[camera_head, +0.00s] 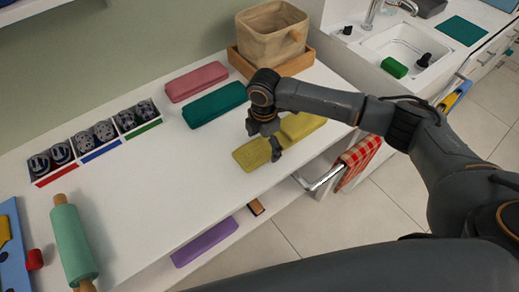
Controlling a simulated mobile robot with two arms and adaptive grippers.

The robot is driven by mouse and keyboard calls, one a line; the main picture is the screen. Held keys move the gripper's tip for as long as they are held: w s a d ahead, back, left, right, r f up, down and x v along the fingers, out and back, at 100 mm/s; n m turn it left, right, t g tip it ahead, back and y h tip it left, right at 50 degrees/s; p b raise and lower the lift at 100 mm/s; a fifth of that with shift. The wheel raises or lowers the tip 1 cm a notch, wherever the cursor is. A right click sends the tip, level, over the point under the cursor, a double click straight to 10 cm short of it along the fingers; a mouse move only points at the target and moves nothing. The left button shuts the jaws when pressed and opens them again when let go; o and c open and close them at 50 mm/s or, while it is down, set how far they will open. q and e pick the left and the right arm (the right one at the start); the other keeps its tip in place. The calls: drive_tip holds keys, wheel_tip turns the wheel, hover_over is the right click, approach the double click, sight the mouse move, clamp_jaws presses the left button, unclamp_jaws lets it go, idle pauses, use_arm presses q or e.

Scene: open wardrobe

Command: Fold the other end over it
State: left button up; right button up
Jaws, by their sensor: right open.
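A yellow cloth-like piece (252,154) lies on the white counter near its front edge. A second yellow stretch (304,126) shows to the right of my gripper; whether the two join is hidden behind the gripper. My right gripper (266,140) points down over the middle of the yellow piece, open, one finger at its back side and one at its front side. I cannot tell whether the fingers touch it. My left gripper is not in view.
Pink (196,81) and teal (215,104) folded bundles lie behind. A green rolling pin (73,240) lies at the left. The counter (160,185) between is bare. A checked towel (358,160) hangs below right.

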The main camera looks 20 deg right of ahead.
drive_tip(key=shift+f, duration=0.55)
drive_tip(key=c, duration=0.5)
drive_tip(key=shift+s, duration=0.1)
idle(0.5)
